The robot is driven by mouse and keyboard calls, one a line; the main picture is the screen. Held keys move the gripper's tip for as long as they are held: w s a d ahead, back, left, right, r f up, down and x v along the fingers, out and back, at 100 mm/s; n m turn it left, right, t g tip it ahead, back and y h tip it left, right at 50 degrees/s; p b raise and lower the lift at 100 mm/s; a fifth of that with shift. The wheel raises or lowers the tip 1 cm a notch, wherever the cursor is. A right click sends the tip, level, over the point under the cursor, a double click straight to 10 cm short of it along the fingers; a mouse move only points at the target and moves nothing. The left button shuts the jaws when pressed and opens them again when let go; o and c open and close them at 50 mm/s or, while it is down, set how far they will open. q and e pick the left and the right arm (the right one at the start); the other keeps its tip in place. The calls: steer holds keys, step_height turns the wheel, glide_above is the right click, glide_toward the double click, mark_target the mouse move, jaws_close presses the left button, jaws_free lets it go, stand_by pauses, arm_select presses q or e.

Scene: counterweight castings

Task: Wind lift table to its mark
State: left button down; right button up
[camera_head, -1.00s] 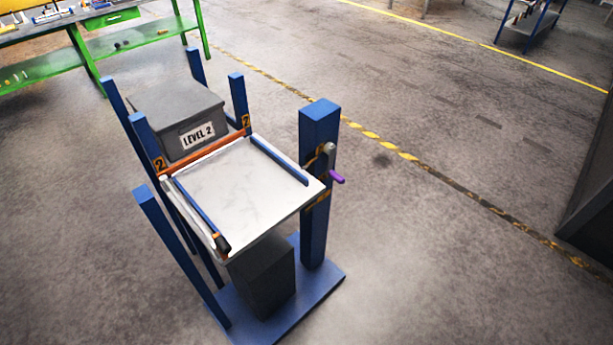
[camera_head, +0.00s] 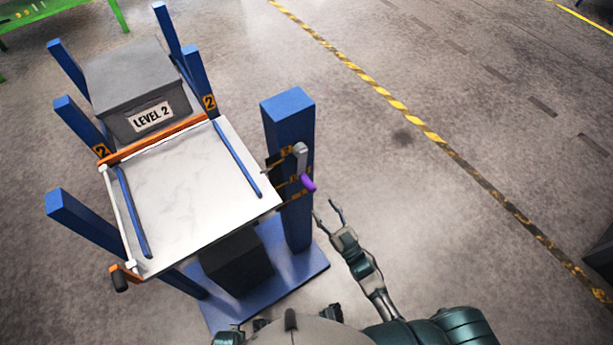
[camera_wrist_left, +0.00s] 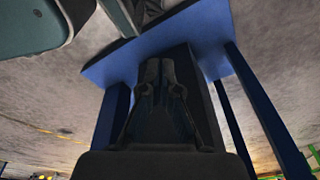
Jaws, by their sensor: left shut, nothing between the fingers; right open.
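The lift table's white top (camera_head: 185,195) has blue side rails. Its far edge meets an orange crossbar (camera_head: 155,140) between blue posts marked "2". A crank with a purple handle (camera_head: 308,183) is on the thick blue post (camera_head: 290,125) to the right; the handle sits to the lower right of the crank's grey arm (camera_head: 300,158). My right gripper (camera_head: 327,210) is open and empty, just below and right of the purple handle, apart from it in the picture. My left gripper (camera_wrist_left: 160,75) is shut and empty in the left wrist view, in front of a dark block above the blue base.
A grey bin labelled "LEVEL 2" (camera_head: 145,85) stands beyond the crossbar. A black-gripped orange lever (camera_head: 121,279) juts from the table's near left corner. The blue base plate (camera_head: 290,265) spreads below. Floor right of the post is open, crossed by a yellow-black line (camera_head: 400,105).

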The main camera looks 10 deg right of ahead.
mark_target(303, 175)
steer(key=x, duration=1.1)
steer(key=shift+w+r, duration=0.2)
steer(key=shift+w, duration=0.25)
arm_select(q)
steer(key=shift+s+d+f, duration=0.35)
steer(key=shift+s+f, duration=0.1)
steer(key=shift+f, duration=0.25)
arm_select(e)
steer(key=shift+a, duration=0.1)
steer(key=shift+a, duration=0.1)
steer(key=shift+a, duration=0.15)
steer(key=c, duration=1)
arm_select(q)
steer(key=shift+a, duration=0.5)
arm_select(e)
jaws_close()
